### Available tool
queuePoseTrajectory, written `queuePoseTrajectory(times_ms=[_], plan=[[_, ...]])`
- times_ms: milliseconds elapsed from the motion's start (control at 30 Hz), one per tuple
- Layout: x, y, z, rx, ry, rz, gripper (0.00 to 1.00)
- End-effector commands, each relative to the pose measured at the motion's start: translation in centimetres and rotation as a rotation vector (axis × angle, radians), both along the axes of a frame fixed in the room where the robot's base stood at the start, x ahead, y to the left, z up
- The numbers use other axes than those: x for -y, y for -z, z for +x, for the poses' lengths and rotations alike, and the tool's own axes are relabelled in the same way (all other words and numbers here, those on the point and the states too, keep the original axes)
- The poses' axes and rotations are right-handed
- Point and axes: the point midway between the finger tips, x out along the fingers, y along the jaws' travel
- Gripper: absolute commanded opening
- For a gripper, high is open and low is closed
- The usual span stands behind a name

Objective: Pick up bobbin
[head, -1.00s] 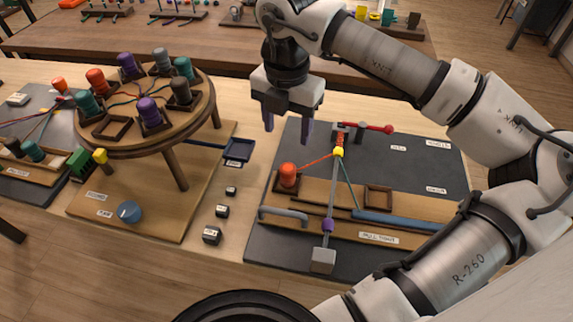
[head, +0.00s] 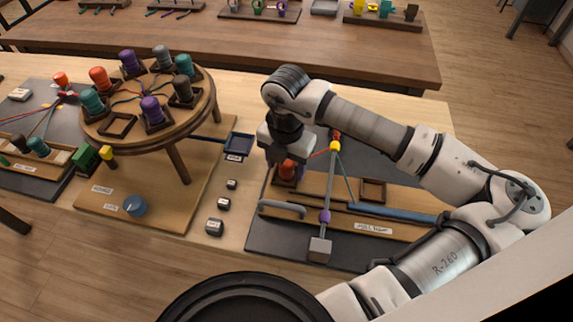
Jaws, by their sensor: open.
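An orange-red bobbin (head: 287,171) stands in a square holder on the wooden strip of the dark board, with an orange cord running from it to a yellow piece on the metal rod. My gripper (head: 284,160) is open, pointing down right at this bobbin from above and behind. Its fingers are largely hidden, and I cannot tell whether they touch the bobbin. Other bobbins stand on the round braiding stand at left, among them an orange one (head: 101,79), teal ones (head: 93,101) and purple ones (head: 152,110).
An empty square holder (head: 373,190) sits right of the metal rod (head: 329,190). A grey curved handle (head: 282,208) lies in front of the bobbin. Small dark weights (head: 214,227) and a blue tray (head: 238,147) lie between the boards. The round stand (head: 160,142) rises at left.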

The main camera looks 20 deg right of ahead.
Motion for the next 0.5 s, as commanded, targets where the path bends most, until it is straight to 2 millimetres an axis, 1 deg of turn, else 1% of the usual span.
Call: queuePoseTrajectory(times_ms=[167,500], plan=[[0.02,0.05,0.01,0.0,0.0,0.0,0.57],[0.03,0.02,0.01,0.0,0.0,0.0,0.13]])
